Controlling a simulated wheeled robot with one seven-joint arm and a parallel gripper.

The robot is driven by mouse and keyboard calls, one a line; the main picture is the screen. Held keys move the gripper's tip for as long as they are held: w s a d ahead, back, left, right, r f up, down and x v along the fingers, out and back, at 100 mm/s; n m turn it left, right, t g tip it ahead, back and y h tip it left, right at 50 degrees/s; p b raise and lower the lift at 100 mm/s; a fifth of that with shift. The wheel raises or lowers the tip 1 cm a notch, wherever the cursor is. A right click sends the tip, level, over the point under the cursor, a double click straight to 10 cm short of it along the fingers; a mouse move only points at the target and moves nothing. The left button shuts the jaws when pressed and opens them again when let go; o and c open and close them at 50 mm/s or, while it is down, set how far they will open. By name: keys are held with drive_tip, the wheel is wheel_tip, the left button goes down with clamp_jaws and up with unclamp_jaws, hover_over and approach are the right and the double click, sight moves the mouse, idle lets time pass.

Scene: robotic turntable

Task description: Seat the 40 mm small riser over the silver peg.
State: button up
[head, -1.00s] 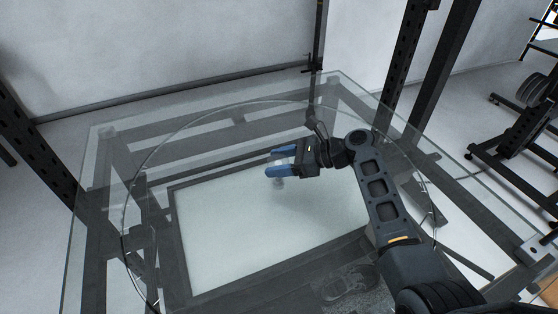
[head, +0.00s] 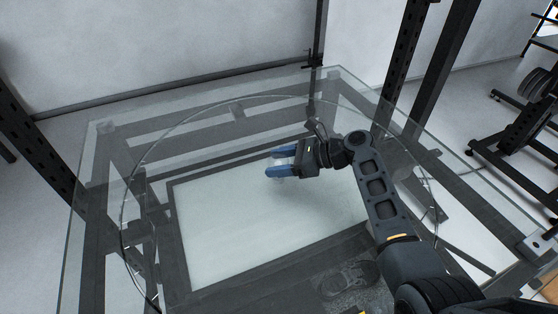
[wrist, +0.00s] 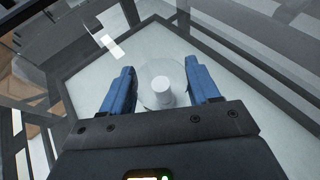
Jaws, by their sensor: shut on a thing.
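My gripper (head: 271,161) has two blue fingers and is over the pale panel of the glass turntable. In the wrist view my gripper (wrist: 160,68) is shut on the small riser (wrist: 149,74), a round, clear, whitish piece between the fingers. A short pale cylinder (wrist: 163,90) shows within the riser's outline. I cannot tell whether it is the silver peg or part of the riser, nor whether the riser is around the peg. In the head view the fingers hide most of the riser, and a small clear bit shows just below them.
The round glass plate (head: 150,185) lies on a glass-topped dark frame (head: 100,127). The pale panel (head: 215,235) around my gripper is clear. A dark upright post (head: 318,50) stands behind, and a rack with weight discs (head: 537,80) stands at the right.

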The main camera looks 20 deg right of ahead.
drive_tip(key=shift+f, duration=0.5)
drive_tip(key=o, duration=1.2)
drive_tip(key=shift+d, duration=0.1)
drive_tip(key=b+v, duration=0.1)
drive_tip(key=v, duration=0.6)
drive_tip(key=shift+s+d+r, duration=0.2)
drive_tip(key=shift+s+d, duration=0.05)
